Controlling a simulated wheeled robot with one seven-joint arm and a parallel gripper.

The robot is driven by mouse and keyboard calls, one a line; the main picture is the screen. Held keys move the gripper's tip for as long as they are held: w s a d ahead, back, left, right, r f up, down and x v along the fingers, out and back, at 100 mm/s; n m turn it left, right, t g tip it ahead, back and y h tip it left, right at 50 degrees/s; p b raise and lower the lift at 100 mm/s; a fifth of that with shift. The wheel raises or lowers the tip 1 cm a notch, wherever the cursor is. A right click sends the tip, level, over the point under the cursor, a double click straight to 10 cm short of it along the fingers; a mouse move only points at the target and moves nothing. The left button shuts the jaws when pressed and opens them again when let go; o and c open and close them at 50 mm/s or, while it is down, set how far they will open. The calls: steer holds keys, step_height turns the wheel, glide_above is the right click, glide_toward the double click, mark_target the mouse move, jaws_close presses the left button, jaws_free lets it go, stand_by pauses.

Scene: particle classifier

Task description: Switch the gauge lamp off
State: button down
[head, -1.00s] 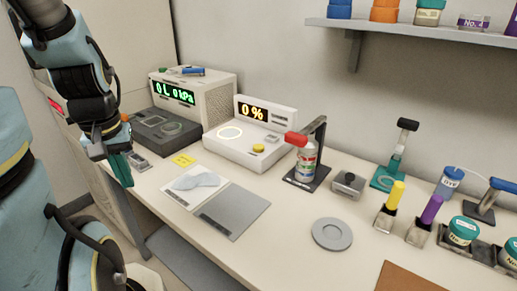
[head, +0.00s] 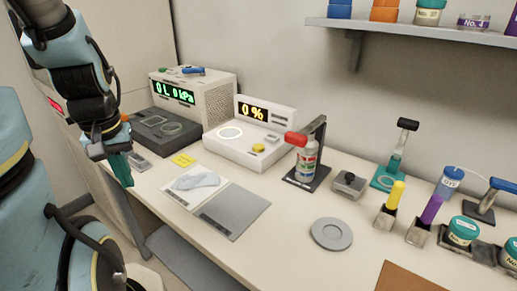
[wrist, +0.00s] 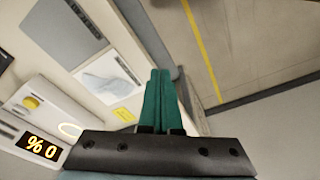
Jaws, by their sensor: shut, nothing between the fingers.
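A white instrument (head: 247,147) with an amber "0 %" display stands at the back of the bench; it also shows in the wrist view (wrist: 35,95). It has a lit white ring (head: 230,133) and a yellow button (head: 258,148) on its sloped top. Left of it, a beige box (head: 215,95) has a green kPa display. A dark flat unit (head: 160,130) with a ring stands in front of that box. I cannot tell which part is named the gauge lamp. My gripper (head: 125,182) has teal fingers, pressed together and empty, pointing down near the bench's left edge; its fingertips show in the wrist view (wrist: 160,74).
A yellow note (head: 183,160), a crumpled cloth on a white sheet (head: 182,198) and a grey panel (head: 238,207) lie in front. A red-capped bottle (head: 306,163) stands on a bracket base. Several bottles and jars crowd the right. A shelf (head: 420,32) hangs above.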

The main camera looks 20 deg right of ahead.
stand_by(0.5)
step_height(320, 180, up, 2)
steer(key=t+h+p, duration=0.4)
steer(key=h+p, duration=0.3)
glide_above(258, 148)
steer(key=shift+w+r, duration=0.1)
steer(key=shift+r, duration=0.05)
step_height(258, 148, down, 9)
steer(key=b, duration=0.6)
steer(key=shift+r+b, duration=0.1)
steer(key=shift+b, duration=0.2)
stand_by(0.7)
